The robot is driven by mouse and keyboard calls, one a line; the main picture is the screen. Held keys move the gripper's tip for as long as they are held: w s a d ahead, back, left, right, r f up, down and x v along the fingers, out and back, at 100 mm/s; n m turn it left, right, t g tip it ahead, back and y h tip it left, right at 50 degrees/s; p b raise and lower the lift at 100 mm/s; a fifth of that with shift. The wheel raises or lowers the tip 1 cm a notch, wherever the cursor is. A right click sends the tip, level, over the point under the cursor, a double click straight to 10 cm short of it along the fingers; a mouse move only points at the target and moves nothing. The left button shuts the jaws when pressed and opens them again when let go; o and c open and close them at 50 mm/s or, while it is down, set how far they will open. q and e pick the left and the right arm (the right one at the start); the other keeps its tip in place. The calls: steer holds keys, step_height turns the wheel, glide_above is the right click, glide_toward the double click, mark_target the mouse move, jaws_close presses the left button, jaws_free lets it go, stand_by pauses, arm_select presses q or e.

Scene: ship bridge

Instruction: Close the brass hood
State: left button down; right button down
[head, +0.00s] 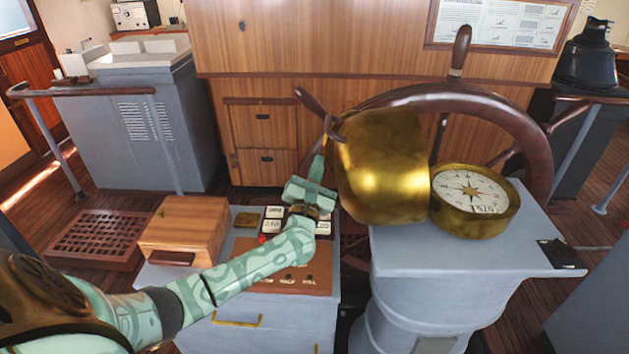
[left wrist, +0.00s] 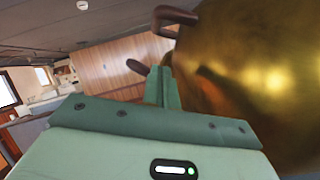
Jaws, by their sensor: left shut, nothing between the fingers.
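The brass hood (head: 382,170) stands swung open at the left side of the compass (head: 472,197), and the compass's white dial is uncovered. A dark handle (head: 335,130) sticks out from the hood's upper left. My left gripper (head: 318,168) is shut and empty, pointing up just left of the hood and below the handle. In the left wrist view, the hood (left wrist: 262,75) fills the right side, the handle (left wrist: 177,17) is at the top, and the shut fingers (left wrist: 163,88) are close by the hood. I cannot tell if they touch it. My right gripper is not in view.
The compass sits on a grey pedestal (head: 460,270). A wooden ship's wheel (head: 520,115) stands behind. Under my left arm is a grey console with a brown panel (head: 262,283) and a wooden box (head: 185,228). Open space shows above the compass dial.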

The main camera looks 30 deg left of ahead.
arm_select(q)
steer(key=r+p, duration=0.1)
steer(key=w+d+r, duration=0.1)
steer(key=r, duration=0.1)
steer(key=r+p, duration=0.1)
steer(key=shift+w+d+r+p, duration=0.15)
steer(key=shift+w+p, duration=0.15)
